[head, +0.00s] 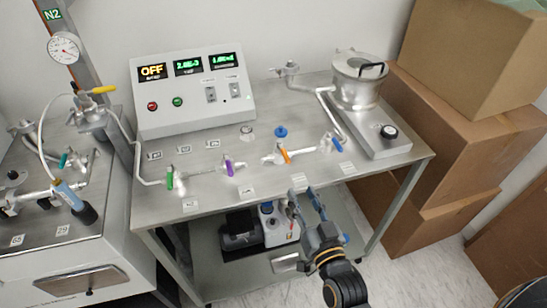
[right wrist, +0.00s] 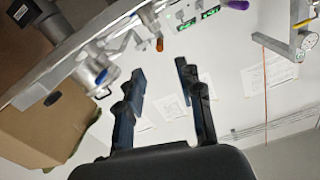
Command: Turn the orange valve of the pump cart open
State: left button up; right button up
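The orange valve (head: 284,155) sits on the metal piping on top of the pump cart (head: 215,200), between the purple valve (head: 229,168) and the blue valve (head: 337,145). A round blue knob stands just behind it. The orange handle also shows in the right wrist view (right wrist: 159,45), beyond the fingers. My right gripper (head: 307,194) is in front of the cart's front edge, below and right of the orange valve, and apart from it. In the right wrist view its two fingers (right wrist: 160,78) are spread with nothing between them. My left gripper is not in view.
A green valve (head: 170,178) is at the cart's left. A control box (head: 190,92) reading OFF stands at the back. A metal pot (head: 358,82) stands at the back right. Cardboard boxes (head: 455,125) are stacked right of the cart. A pump (head: 262,228) sits on the lower shelf.

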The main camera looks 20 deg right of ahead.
aim_at(286, 154)
jog(key=w+p, duration=0.2)
jog(key=w, duration=1)
jog(key=shift+w+a+r, duration=0.1)
jog(key=shift+w+r, duration=0.05)
jog(key=shift+w, duration=0.25)
jog(key=shift+w+p, duration=0.3)
jog(key=shift+w, duration=0.25)
grip_shut()
